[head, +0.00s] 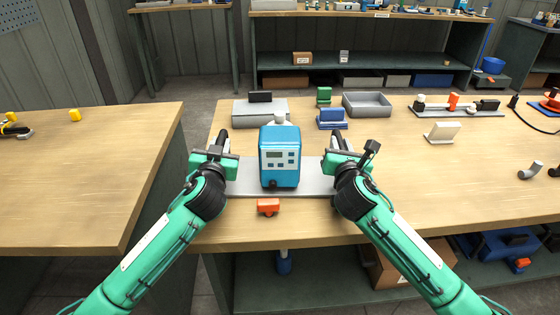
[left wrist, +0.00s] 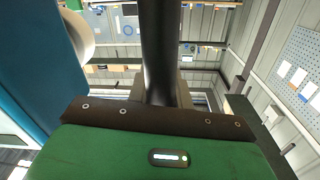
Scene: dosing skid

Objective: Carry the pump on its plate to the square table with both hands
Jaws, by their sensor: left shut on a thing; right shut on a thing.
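The blue pump (head: 280,143) with a grey display panel stands upright on a flat grey plate (head: 315,178). The plate is at the near left part of the wooden bench; I cannot tell whether it touches the bench top. My left gripper (head: 214,156) is shut on the dark handle at the plate's left end. My right gripper (head: 341,160) is shut on the handle at its right end. In the left wrist view the dark handle (left wrist: 160,50) rises past the green gripper body, with the blue pump side (left wrist: 45,65) at left. The fingertips are mostly hidden.
A separate wooden table (head: 85,165) stands left across a gap, with small yellow things at its back and its near part clear. An orange part (head: 268,206) lies before the plate. Behind are a grey box (head: 262,110), a blue block (head: 331,119) and a grey tray (head: 367,104).

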